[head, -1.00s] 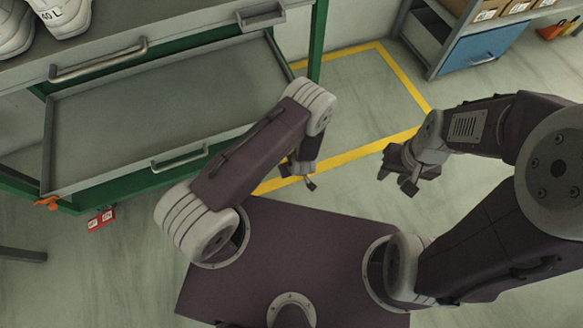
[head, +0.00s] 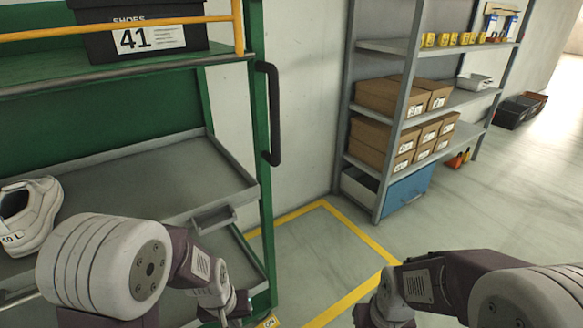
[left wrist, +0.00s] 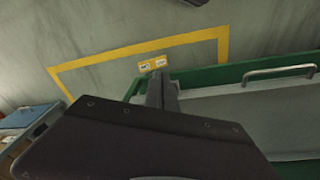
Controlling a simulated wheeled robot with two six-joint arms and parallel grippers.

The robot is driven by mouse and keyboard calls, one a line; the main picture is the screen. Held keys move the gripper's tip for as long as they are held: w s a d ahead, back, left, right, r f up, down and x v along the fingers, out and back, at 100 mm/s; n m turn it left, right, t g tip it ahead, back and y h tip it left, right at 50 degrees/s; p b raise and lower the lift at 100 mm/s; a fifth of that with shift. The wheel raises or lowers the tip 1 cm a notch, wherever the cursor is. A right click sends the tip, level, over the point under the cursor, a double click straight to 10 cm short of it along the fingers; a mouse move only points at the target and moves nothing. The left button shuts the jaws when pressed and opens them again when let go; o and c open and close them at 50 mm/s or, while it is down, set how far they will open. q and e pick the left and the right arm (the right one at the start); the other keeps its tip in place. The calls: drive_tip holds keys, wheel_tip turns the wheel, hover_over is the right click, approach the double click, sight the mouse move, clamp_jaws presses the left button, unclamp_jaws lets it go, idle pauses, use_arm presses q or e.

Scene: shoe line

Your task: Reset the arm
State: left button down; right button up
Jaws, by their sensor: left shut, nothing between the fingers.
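My left gripper (head: 232,310) is low in the head view, in front of the green trolley's (head: 262,130) right end. The left wrist view shows its fingers (left wrist: 161,88) closed together with nothing between them. My right gripper (head: 378,312) is at the bottom edge of the head view, over the floor and partly cut off. Its fingertips do not show, so I cannot tell whether it is open or shut. The two grippers are well apart.
The trolley carries a black shoe box marked 41 (head: 150,40) and a white shoe (head: 28,215) on a grey tray (head: 140,180). A grey shelf rack (head: 395,100) with brown boxes (head: 390,95) stands behind. Yellow tape (head: 345,300) marks clear floor between.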

use_arm(q)
drive_tip(key=s+a+r+m+p, duration=0.1)
drive_tip(key=s+a+r, duration=0.2)
drive_tip(key=s+r, duration=0.2)
wheel_tip(320, 180, up, 38)
drive_tip(key=p, duration=3.7)
drive_tip(key=shift+s+a+r+y+p, duration=0.2)
drive_tip(key=shift+s+a+y+p, duration=0.1)
drive_tip(key=shift+a+p, duration=0.1)
